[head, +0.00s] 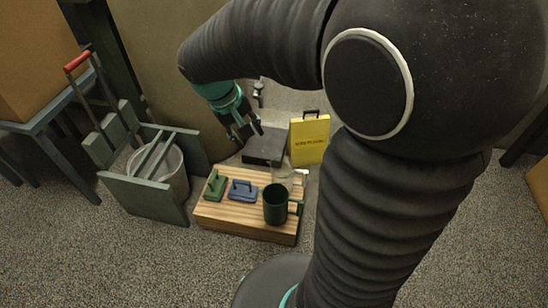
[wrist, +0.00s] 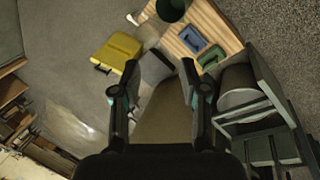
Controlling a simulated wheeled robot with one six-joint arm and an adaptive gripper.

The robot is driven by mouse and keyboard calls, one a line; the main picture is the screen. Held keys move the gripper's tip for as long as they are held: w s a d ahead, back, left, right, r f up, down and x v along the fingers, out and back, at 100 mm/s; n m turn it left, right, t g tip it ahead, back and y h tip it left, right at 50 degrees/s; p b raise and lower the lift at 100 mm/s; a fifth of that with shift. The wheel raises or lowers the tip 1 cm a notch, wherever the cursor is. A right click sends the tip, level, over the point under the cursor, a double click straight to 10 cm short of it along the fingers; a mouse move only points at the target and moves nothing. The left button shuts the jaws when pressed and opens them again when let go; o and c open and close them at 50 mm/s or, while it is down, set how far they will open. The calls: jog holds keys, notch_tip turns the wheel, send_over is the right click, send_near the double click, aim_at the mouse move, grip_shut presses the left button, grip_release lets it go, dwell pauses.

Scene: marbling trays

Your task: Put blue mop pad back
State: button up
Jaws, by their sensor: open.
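The blue mop pad (head: 243,190), a flat block with a handle on top, lies on a wooden board (head: 240,227), between a green pad (head: 215,186) and a dark green mug (head: 275,206). In the wrist view the blue pad (wrist: 192,39) shows at the upper right, beyond the fingertips. My gripper (head: 246,132) is open and empty, in the air behind the board and near a dark grey box (head: 262,147). Its two fingers (wrist: 151,82) show spread in the wrist view, apart from the pad.
A clear glass (head: 284,176) stands behind the mug. A yellow case (head: 311,140) with a black handle stands behind the board. A pale bucket (head: 172,172) and grey-green frame (head: 146,193) stand left of it. Bare carpet (head: 120,260) lies in front.

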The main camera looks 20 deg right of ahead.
jog(key=s+r+m+t+y, duration=0.1)
jog(key=s+r+t+y, duration=0.2)
jog(key=s, duration=1.2)
jog(key=shift+r+t+y, duration=0.4)
jog(key=shift+r+t, duration=0.6)
jog(key=shift+r, duration=0.7)
jog(key=shift+d, duration=0.1)
